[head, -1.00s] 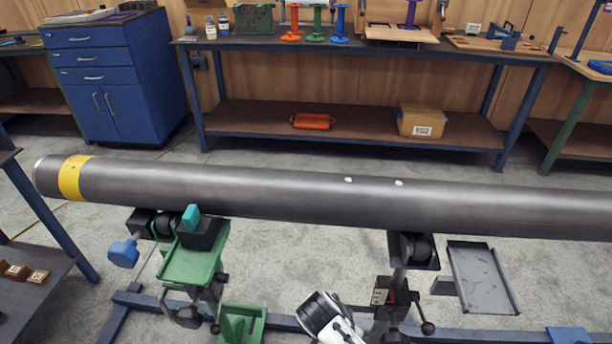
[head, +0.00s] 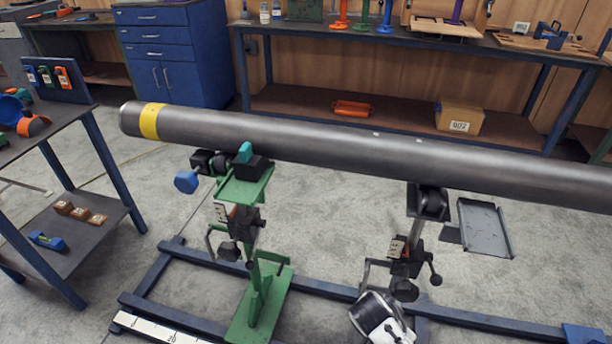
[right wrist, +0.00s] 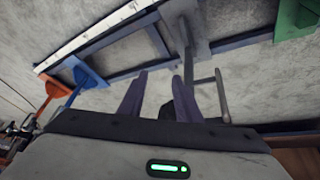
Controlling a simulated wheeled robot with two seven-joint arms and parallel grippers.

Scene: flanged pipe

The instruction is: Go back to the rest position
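The right wrist view shows my right gripper (right wrist: 158,82) with two dark fingers spread apart. I see nothing held between the tips. Below it are grey floor and the blue stand frame. My left gripper is in neither view. In the head view, the grey pipe (head: 330,138) with a yellow band (head: 150,121) rests across a green stand (head: 258,290) and a dark roller stand (head: 432,204). A white and black part of my own arm shows at the bottom edge; no gripper fingers show there.
A blue-legged side table (head: 75,115) stands at left with small tools and blocks. A blue drawer cabinet (head: 170,55) and a long workbench (head: 390,38) stand behind the pipe. A grey tray (head: 484,228) sits right of the roller stand. Open floor lies between the stands.

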